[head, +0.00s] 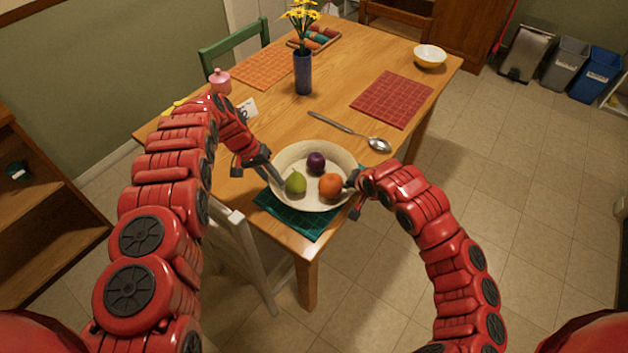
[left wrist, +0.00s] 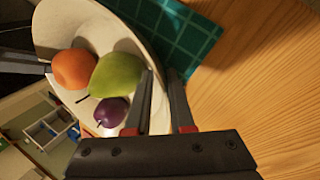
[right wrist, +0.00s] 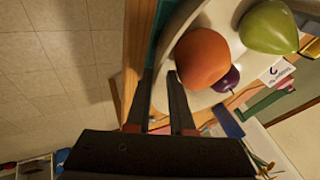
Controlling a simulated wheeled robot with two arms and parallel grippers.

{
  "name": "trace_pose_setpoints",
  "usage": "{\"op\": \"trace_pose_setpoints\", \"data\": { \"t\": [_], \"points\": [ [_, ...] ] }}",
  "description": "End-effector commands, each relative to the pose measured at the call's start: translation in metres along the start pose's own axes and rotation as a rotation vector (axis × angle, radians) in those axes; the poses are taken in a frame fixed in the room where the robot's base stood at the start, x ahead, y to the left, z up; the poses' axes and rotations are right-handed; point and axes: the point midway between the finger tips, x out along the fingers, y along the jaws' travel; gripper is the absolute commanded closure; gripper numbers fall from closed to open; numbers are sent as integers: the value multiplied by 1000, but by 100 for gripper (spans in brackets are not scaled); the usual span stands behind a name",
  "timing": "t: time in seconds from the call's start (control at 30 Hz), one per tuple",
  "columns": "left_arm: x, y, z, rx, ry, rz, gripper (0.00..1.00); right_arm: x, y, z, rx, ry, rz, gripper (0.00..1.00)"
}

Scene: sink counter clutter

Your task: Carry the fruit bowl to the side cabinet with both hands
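The fruit bowl (head: 318,204) is wide and cream-coloured and sits over a teal placemat (head: 285,218) at the table's near corner. It holds a green pear (head: 295,183), an orange (head: 330,186) and a purple plum (head: 316,162). My left gripper (head: 276,178) is at the bowl's left rim, with one finger inside and one outside; the rim shows between them in the left wrist view (left wrist: 160,92). My right gripper (head: 352,184) straddles the right rim the same way, seen in the right wrist view (right wrist: 160,88). Both look closed on the wall. Whether the bowl touches the mat is unclear.
A white chair (head: 238,250) stands at the near left edge. A wooden shelf unit (head: 40,215) is far left.

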Motion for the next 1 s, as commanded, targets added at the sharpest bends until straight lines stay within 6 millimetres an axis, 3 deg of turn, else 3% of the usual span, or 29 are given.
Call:
{"op": "trace_pose_setpoints", "data": {
  "t": [0.27, 0.4, 1.0],
  "points": [
    [1, 0, 0, 0, 0, 0, 79, 1, 0, 0, 1, 0, 0, 79],
    [1, 0, 0, 0, 0, 0, 100, 1, 0, 0, 1, 0, 0, 100],
    [1, -1, 0, -1, -1, -1, 100, 0, 0, 0, 1, 0, 0, 100]
  ]
}}
